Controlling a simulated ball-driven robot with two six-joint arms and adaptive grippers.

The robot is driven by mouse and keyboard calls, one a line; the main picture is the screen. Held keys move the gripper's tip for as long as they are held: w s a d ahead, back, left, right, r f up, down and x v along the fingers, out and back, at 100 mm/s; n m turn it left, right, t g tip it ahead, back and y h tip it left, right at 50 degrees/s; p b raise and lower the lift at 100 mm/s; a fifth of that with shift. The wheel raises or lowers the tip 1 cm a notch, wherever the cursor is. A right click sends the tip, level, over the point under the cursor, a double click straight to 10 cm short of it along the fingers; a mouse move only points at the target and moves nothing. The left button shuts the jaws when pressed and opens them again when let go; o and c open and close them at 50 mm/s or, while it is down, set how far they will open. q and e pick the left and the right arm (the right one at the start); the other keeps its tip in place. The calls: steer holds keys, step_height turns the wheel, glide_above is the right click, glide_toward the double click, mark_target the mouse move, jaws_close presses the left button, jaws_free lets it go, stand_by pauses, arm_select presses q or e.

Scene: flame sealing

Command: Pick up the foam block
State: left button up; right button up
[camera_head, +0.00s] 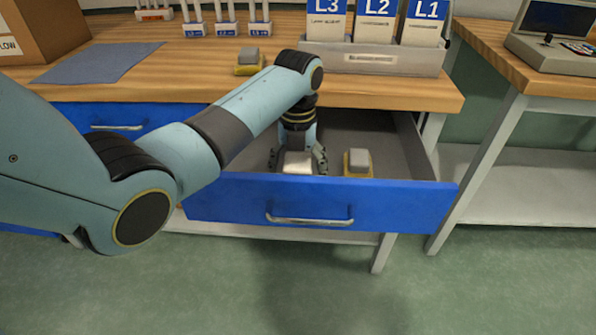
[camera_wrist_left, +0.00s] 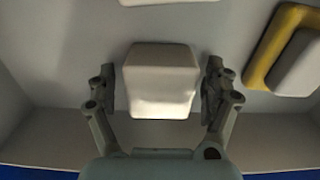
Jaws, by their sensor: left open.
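The white foam block (camera_head: 297,163) lies in the open blue drawer (camera_head: 400,205), near its front wall. In the left wrist view the block (camera_wrist_left: 160,85) sits between the two fingers. My left gripper (camera_head: 298,158) reaches down into the drawer from above. In the left wrist view the left gripper (camera_wrist_left: 159,78) is open, one finger on each side of the block. A narrow gap shows on both sides, so the fingers appear apart from it. In the head view the gripper and arm partly hide the block. My right gripper is not in view.
A grey block on a yellow base (camera_head: 358,162) lies to the right in the drawer. Another white item (camera_wrist_left: 165,2) shows at the wrist view's top edge. A similar yellow-based block (camera_head: 249,61) stands on the wooden worktop (camera_head: 175,80). Labelled bins (camera_head: 375,58) stand at the back right.

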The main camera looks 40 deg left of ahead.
arm_select(q)
steer(key=shift+r, duration=0.1)
steer(key=shift+c, duration=0.3)
steer(key=c, duration=0.9)
steer(key=shift+o, duration=0.2)
steer(key=shift+r, duration=0.1)
